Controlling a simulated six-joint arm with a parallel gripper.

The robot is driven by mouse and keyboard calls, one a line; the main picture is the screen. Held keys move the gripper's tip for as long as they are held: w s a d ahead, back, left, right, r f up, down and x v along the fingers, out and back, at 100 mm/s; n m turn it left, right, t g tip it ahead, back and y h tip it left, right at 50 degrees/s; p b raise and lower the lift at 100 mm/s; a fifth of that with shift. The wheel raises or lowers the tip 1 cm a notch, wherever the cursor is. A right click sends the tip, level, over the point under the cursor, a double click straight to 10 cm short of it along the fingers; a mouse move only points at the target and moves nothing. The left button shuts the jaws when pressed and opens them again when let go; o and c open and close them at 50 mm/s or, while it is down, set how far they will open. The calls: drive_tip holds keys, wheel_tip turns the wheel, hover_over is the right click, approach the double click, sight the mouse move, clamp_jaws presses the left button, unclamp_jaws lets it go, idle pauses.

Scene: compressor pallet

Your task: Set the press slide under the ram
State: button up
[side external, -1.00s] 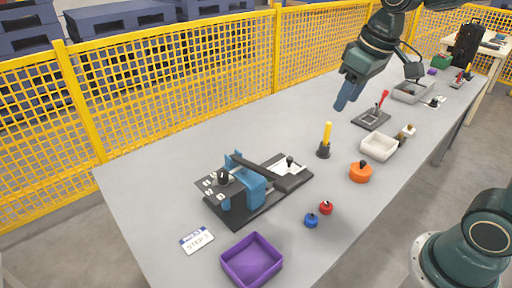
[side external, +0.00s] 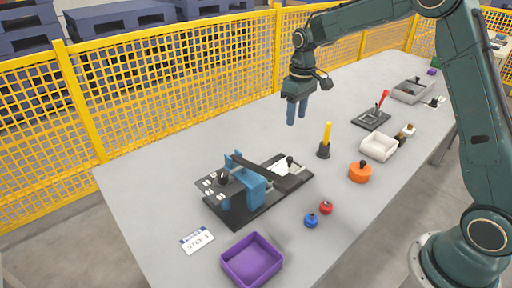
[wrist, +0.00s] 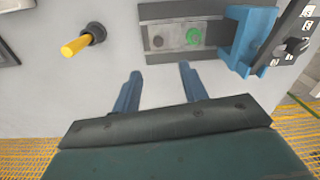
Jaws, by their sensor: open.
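The press (side external: 254,190) stands on a dark base plate at the near left of the table, with a blue frame, a dark bar and a numbered dial plate. What looks like the press slide, a grey piece with a black knob (side external: 290,161), is at the plate's far right end, outside the blue frame. In the wrist view a grey strip with a dark knob (wrist: 158,41) and a green round mark lies beside the blue frame (wrist: 247,38). The ram itself is not clear. My gripper (side external: 297,118) is open, empty and above the table behind the press; its fingers (wrist: 160,74) point toward the plate.
A yellow-handled tool (side external: 326,138) stands upright right of the press. The table behind the press is clear; a yellow fence (side external: 180,100) runs beyond.

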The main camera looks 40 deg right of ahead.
sight(289, 158)
drive_tip(key=shift+w+d+f, duration=0.25)
drive_tip(key=shift+w+f, duration=0.2)
drive_tip(key=shift+f, duration=0.35)
drive_tip(key=shift+f, duration=0.15)
drive_tip(key=f, duration=1.3)
drive_tip(key=shift+a+f, duration=0.25)
drive_tip(key=shift+a, duration=0.05)
clamp_jaws()
